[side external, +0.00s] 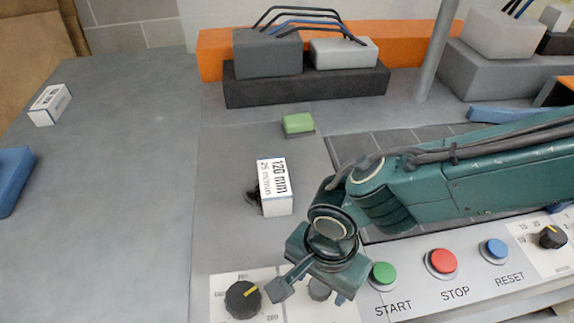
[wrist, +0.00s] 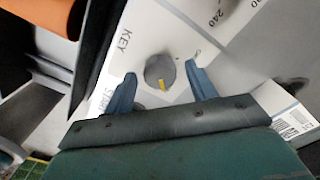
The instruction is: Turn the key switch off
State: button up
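The key switch is a round grey knob (wrist: 160,72) with a yellow pointer mark, on a white plate lettered "KEY" (wrist: 131,41). In the wrist view the mark is on the knob's lower side, towards my gripper. My gripper (wrist: 160,70) is open, with one blue finger on each side of the knob and a visible gap to each. In the side external view my gripper (side external: 313,291) is low over the panel. The knob (side external: 319,290) shows partly between its fingers, and much of its plate is hidden. I cannot tell how deep the fingers reach.
A black dial (side external: 243,299) is close left of my gripper. Green START (side external: 383,273), red STOP (side external: 441,261) and blue RESET (side external: 494,249) buttons are on the right. A white labelled box (side external: 277,205) stands behind. The grey surface at left is mostly clear.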

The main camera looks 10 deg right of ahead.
jog(key=c, duration=0.9)
jog(key=shift+o, duration=0.2)
jog(key=shift+n, duration=0.4)
jog(key=n, duration=0.8)
jog(key=shift+n, duration=0.4)
jog(key=n, duration=0.4)
jog(key=shift+n, duration=2.2)
